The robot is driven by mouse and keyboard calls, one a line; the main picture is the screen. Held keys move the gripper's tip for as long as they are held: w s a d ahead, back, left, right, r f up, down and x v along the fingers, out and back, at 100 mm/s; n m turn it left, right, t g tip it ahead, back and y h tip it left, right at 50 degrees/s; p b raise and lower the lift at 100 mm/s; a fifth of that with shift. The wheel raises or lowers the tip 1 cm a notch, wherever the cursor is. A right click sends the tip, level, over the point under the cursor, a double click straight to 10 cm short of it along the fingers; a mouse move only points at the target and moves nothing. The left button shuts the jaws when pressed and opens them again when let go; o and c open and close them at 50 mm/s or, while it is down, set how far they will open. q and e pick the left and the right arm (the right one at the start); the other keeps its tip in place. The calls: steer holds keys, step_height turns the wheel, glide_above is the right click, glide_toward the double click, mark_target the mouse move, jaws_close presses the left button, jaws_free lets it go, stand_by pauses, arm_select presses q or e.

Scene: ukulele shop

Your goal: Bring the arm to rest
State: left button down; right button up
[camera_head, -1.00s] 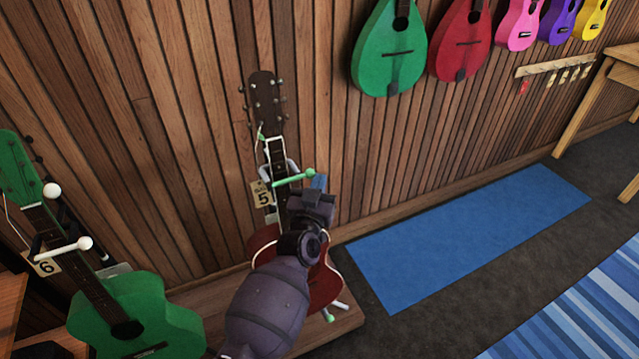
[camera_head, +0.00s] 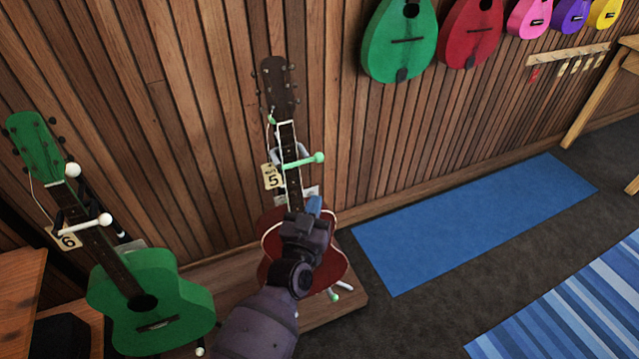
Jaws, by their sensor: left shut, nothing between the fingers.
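My left gripper (camera_head: 314,205) is at the end of my dark left arm, which comes up from the bottom of the head view. It is shut and empty, with its blue fingertips pointing up. It is in front of a red-brown guitar (camera_head: 334,262) on a stand and hides the middle of its body. I cannot tell whether it touches the guitar. My right gripper does not show.
A green guitar (camera_head: 185,298) stands at the left beside tag 6 (camera_head: 66,240). Tag 5 (camera_head: 271,177) hangs by the red-brown guitar. Green-tipped (camera_head: 319,158) and white-tipped (camera_head: 105,219) stand arms stick out. Clear floor and a blue mat (camera_head: 480,225) lie to the right.

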arm_select(q)
steer(key=shift+s, duration=0.1)
steer(key=s+a+f+g+y+p, duration=0.1)
steer(key=s+a+f+g+p, duration=0.1)
steer(key=s+a, duration=0.5)
steer(key=s+a+f+g+y+p, duration=0.1)
steer(key=s+a+g, duration=0.3)
steer(key=s, duration=1.1)
steer(key=s+a+f+n+g+y+p, duration=0.1)
steer(key=s+a+f+g+y+p, duration=0.1)
steer(key=s+a, duration=0.9)
steer(key=shift+f+g+p, duration=0.4)
steer(key=shift+f+p, duration=0.15)
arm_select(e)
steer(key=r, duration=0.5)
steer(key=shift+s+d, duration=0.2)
arm_select(q)
steer(key=shift+a, duration=0.1)
